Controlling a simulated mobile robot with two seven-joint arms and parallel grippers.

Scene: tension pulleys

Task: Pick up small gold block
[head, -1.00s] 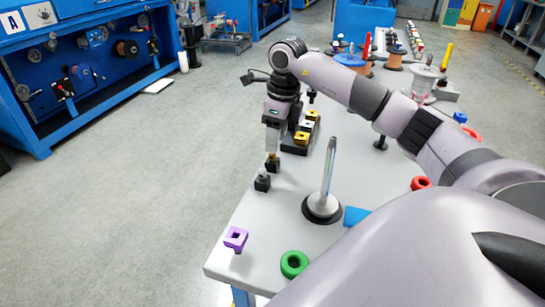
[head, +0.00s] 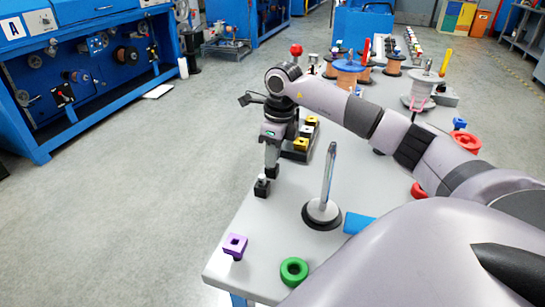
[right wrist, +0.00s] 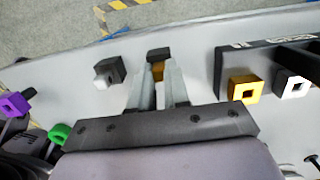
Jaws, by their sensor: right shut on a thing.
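My right gripper (head: 271,170) points down near the left edge of the grey table. In the right wrist view its two fingers (right wrist: 159,84) are shut on the small gold block (right wrist: 157,71), which shows between the tips. A black piece (right wrist: 158,54) sits right at the gold block; I cannot tell whether they still touch. In the head view the fingers hide the gold block. My left gripper is in neither view.
A black block with a pale top (head: 262,186) stands close beside the gripper. A black holder (right wrist: 219,75) carries a larger gold block (right wrist: 245,88) and a white one (right wrist: 292,87). A metal post (head: 328,180), purple block (head: 235,246) and green ring (head: 294,270) stand nearer.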

